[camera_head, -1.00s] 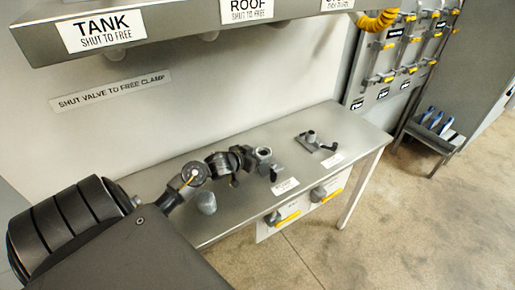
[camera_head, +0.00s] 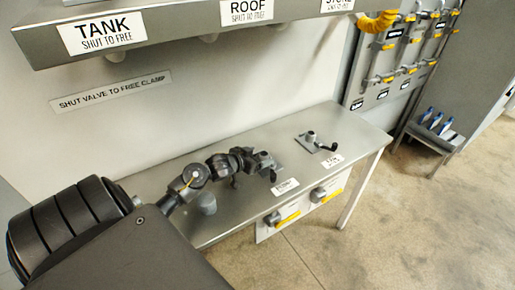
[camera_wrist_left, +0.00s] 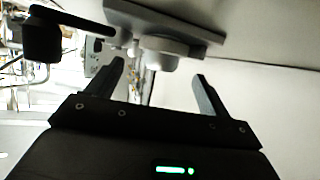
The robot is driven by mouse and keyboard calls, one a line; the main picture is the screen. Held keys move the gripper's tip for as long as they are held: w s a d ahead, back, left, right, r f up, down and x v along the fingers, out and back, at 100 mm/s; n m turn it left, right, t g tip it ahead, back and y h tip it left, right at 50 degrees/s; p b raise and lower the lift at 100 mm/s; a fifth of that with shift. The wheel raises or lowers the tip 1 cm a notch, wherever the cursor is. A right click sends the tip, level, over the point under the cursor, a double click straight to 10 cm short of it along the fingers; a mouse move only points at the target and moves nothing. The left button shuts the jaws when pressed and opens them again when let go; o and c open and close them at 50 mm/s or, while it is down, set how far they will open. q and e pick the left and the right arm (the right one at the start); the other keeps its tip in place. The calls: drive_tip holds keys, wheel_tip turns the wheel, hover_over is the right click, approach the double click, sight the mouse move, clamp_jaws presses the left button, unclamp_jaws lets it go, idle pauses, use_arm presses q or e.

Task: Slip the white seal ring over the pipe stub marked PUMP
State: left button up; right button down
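My left gripper (camera_head: 265,166) is at the middle stub on the bench. In the left wrist view it is open (camera_wrist_left: 158,72), its two fingers well apart. A grey pipe stub (camera_wrist_left: 155,61) on a plate shows ahead, in line with the gap between the fingers. A pale rounded collar (camera_wrist_left: 172,46) shows around its base; I cannot tell whether this is the white seal ring. Another pipe stub (camera_head: 311,136) stands on a plate further right. The small signs by the stubs (camera_head: 285,187) (camera_head: 332,160) are too blurred to read as PUMP. My right gripper is not in view.
A black lever (camera_wrist_left: 42,35) sits beside the stub in the wrist view. Yellow-handled valves (camera_head: 288,213) are on the bench front. An overhead shelf (camera_head: 180,22) carries TANK and ROOF signs.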

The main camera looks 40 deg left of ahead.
use_arm(q)
drive_tip(key=shift+s, duration=0.15)
drive_tip(key=v, duration=0.7)
drive_tip(key=shift+s+r+b, duration=0.1)
drive_tip(key=shift+r+b, duration=0.05)
drive_tip(key=shift+b, duration=0.2)
idle(0.4)
